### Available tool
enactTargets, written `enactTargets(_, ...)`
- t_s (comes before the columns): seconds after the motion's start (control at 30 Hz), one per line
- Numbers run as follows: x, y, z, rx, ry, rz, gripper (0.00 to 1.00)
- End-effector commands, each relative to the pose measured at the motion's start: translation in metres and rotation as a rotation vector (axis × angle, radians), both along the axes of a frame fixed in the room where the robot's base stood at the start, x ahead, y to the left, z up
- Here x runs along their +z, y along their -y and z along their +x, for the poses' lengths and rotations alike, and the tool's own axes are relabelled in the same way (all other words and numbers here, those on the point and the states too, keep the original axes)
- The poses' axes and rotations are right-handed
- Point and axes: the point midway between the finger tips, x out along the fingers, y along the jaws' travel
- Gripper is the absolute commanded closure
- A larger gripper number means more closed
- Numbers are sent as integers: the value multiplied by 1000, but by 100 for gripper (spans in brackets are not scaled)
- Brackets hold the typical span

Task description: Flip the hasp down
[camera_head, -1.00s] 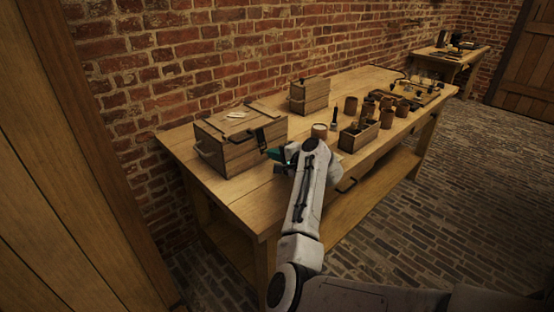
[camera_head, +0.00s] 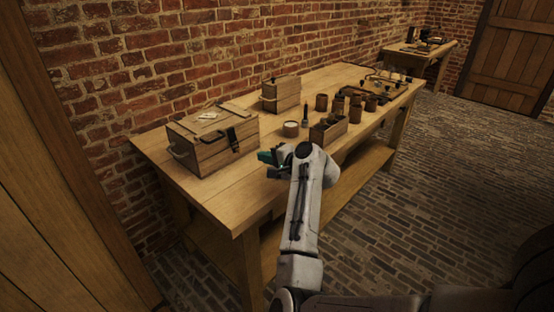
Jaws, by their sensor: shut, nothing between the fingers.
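A wooden chest (camera_head: 208,150) with a closed lid stands at the near left end of the workbench. Its dark hasp (camera_head: 233,140) shows as a narrow dark strip at the lid's front edge, over the front face; it is too small to tell its exact angle. My gripper (camera_head: 266,157), with dark and green parts, is over the bench to the right of the chest. It is shut and empty, with a visible gap between it and the hasp. My white forearm reaches up from the bottom and hides part of the bench's front edge.
A smaller wooden box (camera_head: 281,94) stands behind. A round pale-topped jar (camera_head: 291,129), a dark upright tool (camera_head: 305,122) and an open wooden crate (camera_head: 328,130) stand right of my gripper. Several brown jars stand farther along. The bench's near left corner (camera_head: 215,192) is bare.

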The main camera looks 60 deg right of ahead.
Motion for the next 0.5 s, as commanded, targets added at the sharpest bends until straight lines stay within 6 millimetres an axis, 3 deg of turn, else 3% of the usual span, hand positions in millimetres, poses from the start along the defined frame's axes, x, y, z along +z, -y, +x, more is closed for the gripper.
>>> enactTargets(0.2, 8, -7, -32, -2, -2, -2, 100)
enactTargets(0.5, 12, -10, -44, -1, -1, 0, 100)
